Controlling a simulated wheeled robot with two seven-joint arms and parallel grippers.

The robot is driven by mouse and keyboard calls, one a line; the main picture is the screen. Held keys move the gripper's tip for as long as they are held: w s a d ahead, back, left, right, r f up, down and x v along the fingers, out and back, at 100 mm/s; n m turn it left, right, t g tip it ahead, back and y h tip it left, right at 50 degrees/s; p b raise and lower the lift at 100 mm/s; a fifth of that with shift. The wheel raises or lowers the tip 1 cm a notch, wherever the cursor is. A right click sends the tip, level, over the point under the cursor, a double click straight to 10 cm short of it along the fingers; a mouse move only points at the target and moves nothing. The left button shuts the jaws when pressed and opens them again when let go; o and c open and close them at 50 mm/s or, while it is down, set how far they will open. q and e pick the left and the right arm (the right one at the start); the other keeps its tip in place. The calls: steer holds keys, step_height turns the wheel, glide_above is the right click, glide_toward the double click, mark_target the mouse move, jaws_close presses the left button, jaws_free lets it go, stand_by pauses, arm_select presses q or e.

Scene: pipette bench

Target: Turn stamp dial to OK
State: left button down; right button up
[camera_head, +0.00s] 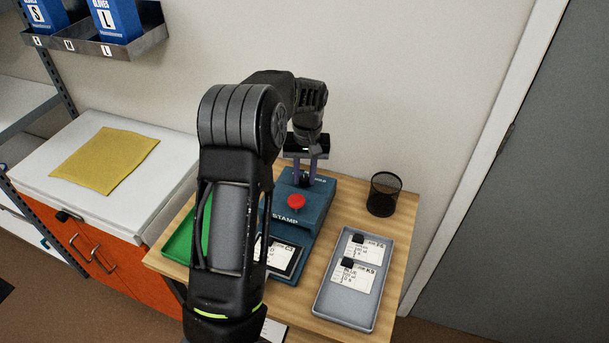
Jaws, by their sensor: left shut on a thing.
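The stamp machine (318,208) is a blue box on the wooden table, with a red button (296,201) and the word STAMP on its front. My left gripper (308,182) points down at the top rear of the machine, behind the red button. Its fingers are shut on the stamp dial there. The dial is almost wholly hidden by the fingers, so its setting cannot be read. A label card (281,257) lies in front of the machine, partly behind my left arm. My right gripper is out of view.
A grey tray (326,298) with two labelled cards stands right of the machine. A black mesh cup (383,194) stands at the back right. A green tray (184,238) lies left, partly behind my arm. The wall is close behind the table.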

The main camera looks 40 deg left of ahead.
mark_target(306, 178)
arm_select(q)
steer(key=shift+r+n, duration=0.1)
steer(key=shift+n, duration=1.2)
steer(key=c, duration=1.5)
jaws_free()
steer(key=shift+o, duration=0.2)
step_height(306, 178, up, 8)
steer(key=shift+w+d+f+b, duration=0.1)
steer(key=shift+w+b, duration=0.05)
steer(key=shift+b, duration=0.35)
